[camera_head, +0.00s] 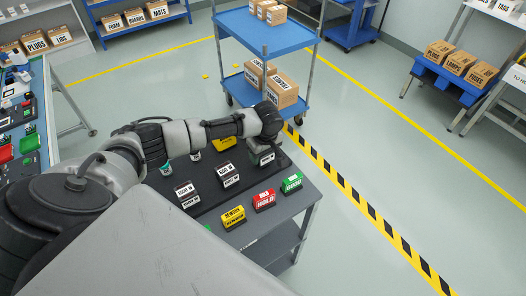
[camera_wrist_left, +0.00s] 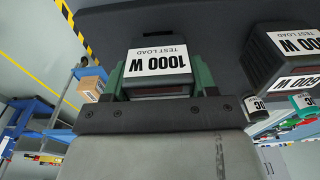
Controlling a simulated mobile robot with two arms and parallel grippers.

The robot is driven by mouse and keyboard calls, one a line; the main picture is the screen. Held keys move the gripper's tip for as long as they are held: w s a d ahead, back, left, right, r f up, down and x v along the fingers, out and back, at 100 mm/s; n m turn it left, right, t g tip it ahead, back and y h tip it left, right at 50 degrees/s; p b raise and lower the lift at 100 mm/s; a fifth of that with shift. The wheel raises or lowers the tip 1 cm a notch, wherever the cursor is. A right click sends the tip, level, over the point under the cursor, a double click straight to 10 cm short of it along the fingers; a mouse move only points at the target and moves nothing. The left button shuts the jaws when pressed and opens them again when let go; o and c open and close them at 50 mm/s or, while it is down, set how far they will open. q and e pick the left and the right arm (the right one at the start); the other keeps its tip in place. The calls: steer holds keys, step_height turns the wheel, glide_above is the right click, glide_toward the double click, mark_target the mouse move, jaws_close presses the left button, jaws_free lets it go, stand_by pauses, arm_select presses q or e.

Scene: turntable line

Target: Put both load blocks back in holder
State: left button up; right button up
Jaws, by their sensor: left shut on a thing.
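My left gripper (camera_head: 264,143) is over the far right part of the dark bench top. In the left wrist view, the left gripper (camera_wrist_left: 160,80) is shut on a black load block (camera_wrist_left: 158,62) with a white "1000 W TEST LOAD" label, seen upside down. The block shows partly under the gripper in the head view (camera_head: 267,158). Two more black blocks with white labels, a middle one (camera_head: 228,175) and a nearer left one (camera_head: 187,193), stand on the dark top. I cannot tell which part is the holder. My right gripper is not in view.
Yellow (camera_head: 233,216), red (camera_head: 264,200) and green (camera_head: 291,183) labelled blocks line the bench's near right edge. A blue cart (camera_head: 258,35) with boxes stands beyond the bench.

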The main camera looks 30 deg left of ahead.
arm_select(q)
steer(key=shift+f, duration=0.45)
steer(key=o, duration=1.3)
steer(key=shift+o, duration=0.2)
